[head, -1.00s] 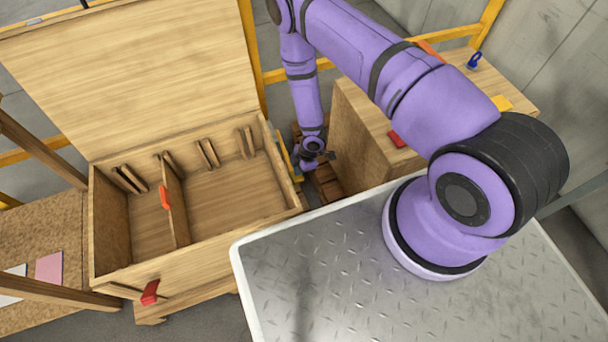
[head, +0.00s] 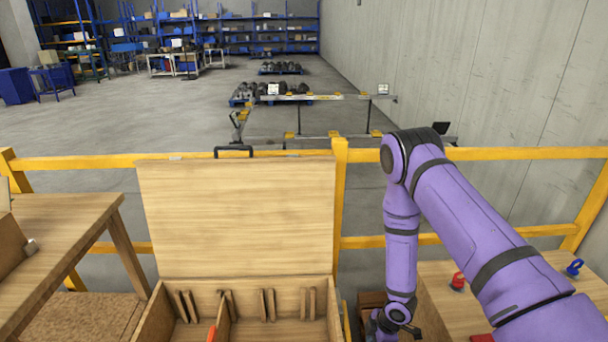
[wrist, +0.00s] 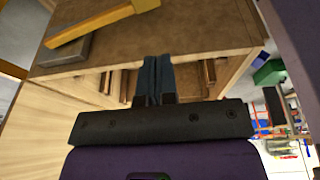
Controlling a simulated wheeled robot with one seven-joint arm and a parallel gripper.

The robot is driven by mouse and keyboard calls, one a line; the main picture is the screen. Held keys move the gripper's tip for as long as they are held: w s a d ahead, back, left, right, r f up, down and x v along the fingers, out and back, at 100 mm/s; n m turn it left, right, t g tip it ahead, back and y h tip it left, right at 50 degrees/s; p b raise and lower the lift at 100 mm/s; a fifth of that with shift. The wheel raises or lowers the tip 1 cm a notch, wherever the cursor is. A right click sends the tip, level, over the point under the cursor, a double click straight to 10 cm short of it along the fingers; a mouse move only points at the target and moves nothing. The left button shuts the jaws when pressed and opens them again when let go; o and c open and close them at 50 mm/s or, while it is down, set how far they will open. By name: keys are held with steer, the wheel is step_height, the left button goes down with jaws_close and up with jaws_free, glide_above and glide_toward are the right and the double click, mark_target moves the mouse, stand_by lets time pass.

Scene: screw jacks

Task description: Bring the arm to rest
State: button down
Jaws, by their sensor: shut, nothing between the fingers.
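My purple arm reaches forward and hangs down at the right in the head view. My gripper (head: 385,330) is low, between the open wooden chest (head: 245,288) and the wooden cabinet on the right, partly cut off by the bottom edge. In the wrist view the two dark fingers (wrist: 153,80) are together with nothing between them. They point toward a wooden unit (wrist: 190,40) with open compartments; whether they touch it I cannot tell.
The chest's lid (head: 237,215) stands raised. A red item (head: 458,282) and a blue item (head: 575,267) are on the right cabinet (head: 435,285). A yellow rail (head: 480,154) runs behind. A wooden table (head: 60,225) stands left. Open floor lies beyond.

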steer(key=w+d+r+m+t+h, duration=0.1)
steer(key=w+d+r+m, duration=0.15)
steer(key=r, duration=0.65)
steer(key=w+d+r+m+t+h, duration=0.1)
steer(key=w+r, duration=0.3)
steer(key=r, duration=0.6)
steer(key=w+d+r+m+t+h, duration=0.15)
steer(key=w+r, duration=0.25)
steer(key=r, duration=0.5)
steer(key=s+d+r+m, duration=0.1)
steer(key=s+r+m, duration=0.2)
steer(key=r, duration=0.7)
steer(key=s+d+r+m, duration=0.2)
steer(key=s+r, duration=0.1)
steer(key=r, duration=0.7)
steer(key=s+r+m, duration=0.2)
steer(key=s+r, duration=0.3)
steer(key=s, duration=0.3)
steer(key=s+r+m+t, duration=0.1)
steer(key=s+r+m, duration=0.2)
steer(key=s+r, duration=0.3)
steer(key=s+r+m, duration=0.2)
steer(key=s+r, duration=0.4)
steer(key=s, duration=0.6)
steer(key=shift+a+m, duration=0.4)
steer(key=shift+a, duration=0.05)
steer(key=shift+w, duration=0.1)
